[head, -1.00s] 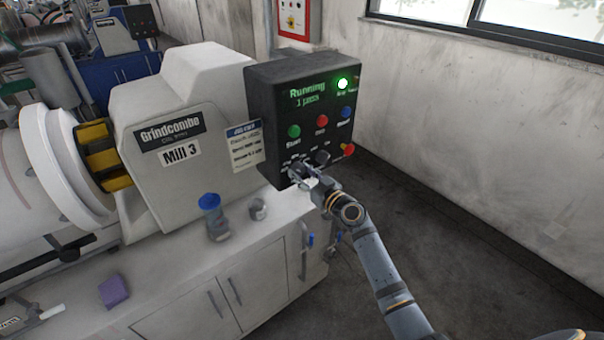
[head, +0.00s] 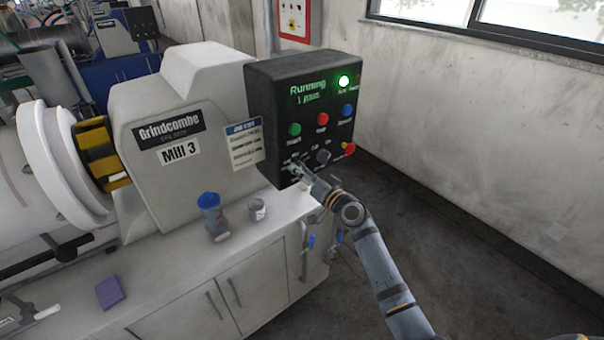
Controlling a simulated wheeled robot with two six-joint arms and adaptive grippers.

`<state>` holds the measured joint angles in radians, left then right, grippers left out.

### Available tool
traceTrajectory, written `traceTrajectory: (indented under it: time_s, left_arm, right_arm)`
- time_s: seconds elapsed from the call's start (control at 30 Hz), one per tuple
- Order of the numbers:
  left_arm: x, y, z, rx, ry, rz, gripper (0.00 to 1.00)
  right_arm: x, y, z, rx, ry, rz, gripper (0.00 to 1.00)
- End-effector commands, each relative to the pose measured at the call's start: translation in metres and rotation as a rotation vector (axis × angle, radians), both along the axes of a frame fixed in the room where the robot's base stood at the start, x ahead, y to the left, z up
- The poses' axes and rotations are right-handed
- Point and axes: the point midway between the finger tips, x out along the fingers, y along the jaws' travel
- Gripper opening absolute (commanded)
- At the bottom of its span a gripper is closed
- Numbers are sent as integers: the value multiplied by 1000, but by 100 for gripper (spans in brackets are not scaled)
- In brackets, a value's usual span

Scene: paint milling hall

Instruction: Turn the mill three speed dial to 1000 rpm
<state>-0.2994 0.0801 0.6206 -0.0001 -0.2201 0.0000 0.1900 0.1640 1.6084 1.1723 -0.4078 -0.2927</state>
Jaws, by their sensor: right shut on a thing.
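The mill labelled Mill 3 (head: 180,151) stands left of centre. Its black control box (head: 268,110) has a display reading "Running" with a green lamp (head: 344,81) lit beside it. My right gripper (head: 294,172) is at the lower left of the panel, shut on the speed dial there. The gripper hides the dial and most of its scale, so its setting cannot be read. A second dark knob (head: 323,157) sits just right of the gripper. My left gripper is not in view.
Green (head: 295,130), red (head: 322,119) and blue (head: 348,110) buttons sit above the dials. A red stop button (head: 348,149) is at the panel's right.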

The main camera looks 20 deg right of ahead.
Motion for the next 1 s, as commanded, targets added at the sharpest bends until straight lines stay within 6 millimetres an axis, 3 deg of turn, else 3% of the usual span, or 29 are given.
traceTrajectory:
  time_s: [0.6, 1.0]
  left_arm:
    - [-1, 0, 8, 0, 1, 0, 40]
    - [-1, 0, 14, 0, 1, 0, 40]
  right_arm:
    - [0, 1, 1, 537, 196, -1, 7]
    - [-1, 1, 1, 771, 282, -1, 7]
